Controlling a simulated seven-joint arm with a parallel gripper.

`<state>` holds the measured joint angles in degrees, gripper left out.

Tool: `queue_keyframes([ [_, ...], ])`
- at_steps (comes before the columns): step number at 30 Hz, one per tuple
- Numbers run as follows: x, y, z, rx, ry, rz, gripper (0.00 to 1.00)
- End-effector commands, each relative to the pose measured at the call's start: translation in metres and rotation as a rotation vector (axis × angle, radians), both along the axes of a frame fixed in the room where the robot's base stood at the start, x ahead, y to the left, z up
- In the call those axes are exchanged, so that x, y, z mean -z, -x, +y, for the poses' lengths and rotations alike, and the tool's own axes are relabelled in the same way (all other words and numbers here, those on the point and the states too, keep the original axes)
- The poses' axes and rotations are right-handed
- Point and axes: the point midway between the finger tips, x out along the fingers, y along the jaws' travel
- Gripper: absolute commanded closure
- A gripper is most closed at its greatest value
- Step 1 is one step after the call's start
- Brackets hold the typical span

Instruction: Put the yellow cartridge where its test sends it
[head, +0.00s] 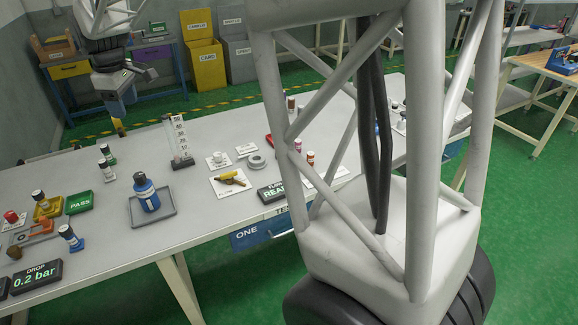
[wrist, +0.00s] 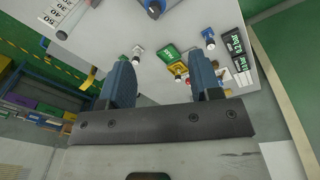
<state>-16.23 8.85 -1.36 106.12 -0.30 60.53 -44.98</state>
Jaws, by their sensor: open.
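My gripper (head: 121,104) is over the far left edge of the table in the head view. Its blue fingers (wrist: 158,88) stand apart in the wrist view, with nothing seen between them. A small yellow piece with a dark end (head: 119,125) shows just below the fingers in the head view; whether it is the yellow cartridge, or touches them, I cannot tell. A yellow fixture (head: 48,209) on the left holds a dark-capped piece. A green sign (head: 79,202) reads PASS, and a display (head: 36,277) reads DROP 0.2 bar.
A blue bottle (head: 146,194) stands on a grey tray (head: 153,215). A scale column (head: 180,140), small capped vials (head: 106,170), a yellow tool (head: 231,179) and a display reading READY (head: 272,192) share the table. A blue bin (head: 258,234) marked ONE hangs at the front. My column blocks the right side.

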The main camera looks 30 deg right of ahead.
Motion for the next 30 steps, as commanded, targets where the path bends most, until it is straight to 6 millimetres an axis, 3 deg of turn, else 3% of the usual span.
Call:
queue_keyframes([
  [1, -0.015, 0.014, -0.011, 0.029, -0.008, -0.019, 0.42],
  [11, -0.026, 0.088, -0.067, 0.225, -0.030, -0.037, 0.42],
  [30, -0.011, 0.241, -0.154, 0.607, -0.076, -0.067, 0.42],
])
